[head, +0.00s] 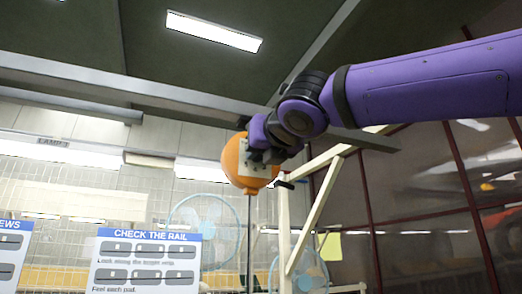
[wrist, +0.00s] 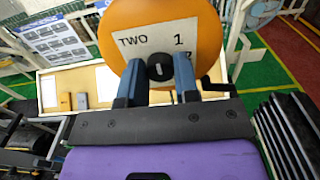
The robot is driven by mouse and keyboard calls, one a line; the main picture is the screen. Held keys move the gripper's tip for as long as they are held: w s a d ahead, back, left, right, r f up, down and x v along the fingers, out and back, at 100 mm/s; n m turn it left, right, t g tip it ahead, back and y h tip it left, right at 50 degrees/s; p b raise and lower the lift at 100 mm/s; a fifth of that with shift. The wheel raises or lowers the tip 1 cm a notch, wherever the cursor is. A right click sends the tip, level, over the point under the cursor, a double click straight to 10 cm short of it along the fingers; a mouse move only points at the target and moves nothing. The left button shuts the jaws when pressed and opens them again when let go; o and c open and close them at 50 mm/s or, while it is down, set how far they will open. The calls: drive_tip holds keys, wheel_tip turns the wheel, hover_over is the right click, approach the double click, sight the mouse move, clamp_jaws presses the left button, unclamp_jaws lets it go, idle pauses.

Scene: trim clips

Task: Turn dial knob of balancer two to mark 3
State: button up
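Balancer two is an orange round body (wrist: 200,20) hanging high up, and it also shows in the head view (head: 233,160). Its white plate (wrist: 128,43) reads "TWO" and "1", with another digit partly hidden behind the right finger. The black dial knob (wrist: 160,68) sits at the plate's middle, with a grey pointer on it. My gripper (wrist: 160,72) is at the plate, with one finger on each side of the knob. Whether the fingers touch the knob is unclear. In the head view my gripper (head: 264,156) reaches the balancer from the right and hides the knob.
A black-tipped crank handle (wrist: 215,86) sticks out to the balancer's right. A pale wooden frame (head: 283,225) stands just below and right of it. A "CHECK THE RAIL" board (head: 145,262) and fans (head: 200,222) are lower down. A ceiling beam (head: 315,50) passes above.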

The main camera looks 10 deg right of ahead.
drive_tip(key=shift+c, duration=0.3)
drive_tip(key=shift+m, duration=0.3)
drive_tip(key=shift+d+f+m, duration=0.1)
drive_tip(key=shift+f+m, duration=0.1)
drive_tip(key=shift+m, duration=6.35)
drive_tip(key=shift+f+m, duration=0.15)
drive_tip(key=shift+m, duration=6.4)
drive_tip(key=o, duration=0.9)
